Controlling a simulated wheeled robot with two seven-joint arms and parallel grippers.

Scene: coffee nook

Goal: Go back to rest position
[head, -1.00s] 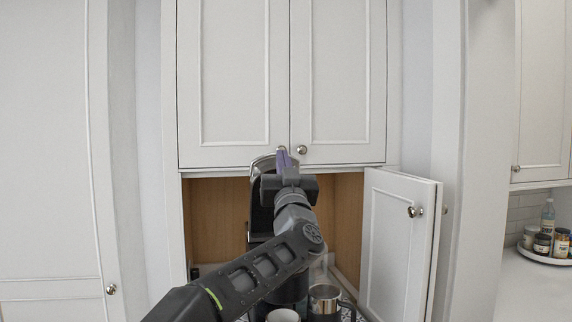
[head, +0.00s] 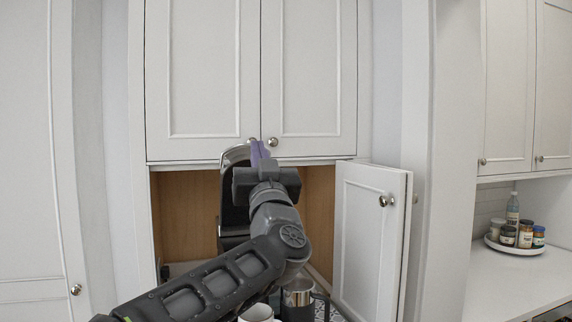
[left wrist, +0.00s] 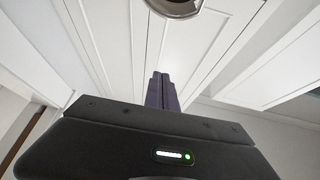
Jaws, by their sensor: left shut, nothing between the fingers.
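My left gripper (head: 259,150) shows in the head view, raised in front of the coffee nook, with its purple fingers pointing up near the knobs of the upper cabinet doors. Its fingers are together with nothing between them. They also show together in the left wrist view (left wrist: 161,90), with the white cabinet doors beyond. My left arm comes in from the lower left and hides part of the nook. My right gripper is in neither view.
The upper cabinet (head: 200,75) is closed. A lower door (head: 370,240) stands open on the right. A dark coffee machine (head: 234,200) stands behind my arm. A metal mug (head: 299,296) and a white cup (head: 257,313) sit below. A jar tray (head: 515,249) is on the right counter.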

